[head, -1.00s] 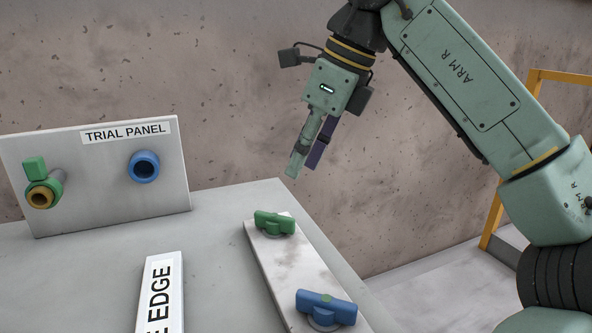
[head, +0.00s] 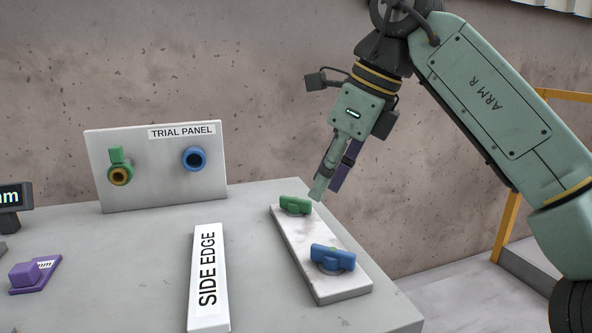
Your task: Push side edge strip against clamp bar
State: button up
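The side edge strip (head: 207,285) is a long white bar lettered SIDE EDGE, lying flat on the grey slab. To its right lies a pale bar with a green knob (head: 295,205) and a blue knob (head: 332,258), probably the clamp bar (head: 310,241). A strip of bare grey surface separates the two bars. My gripper (head: 326,192) points down above and behind the far end of the knobbed bar, touching neither bar as far as I can see. One green finger and a dark purple part beside it show; the gap between the fingertips is unclear.
A white trial panel (head: 150,192) with a green-and-yellow fitting (head: 119,166) and a blue ring (head: 194,159) stands at the back. A purple block (head: 34,275) and a dark display (head: 12,196) are at left. The slab surface (head: 110,270) left of the strip is clear.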

aim_at(208, 309)
jog(key=k, duration=1)
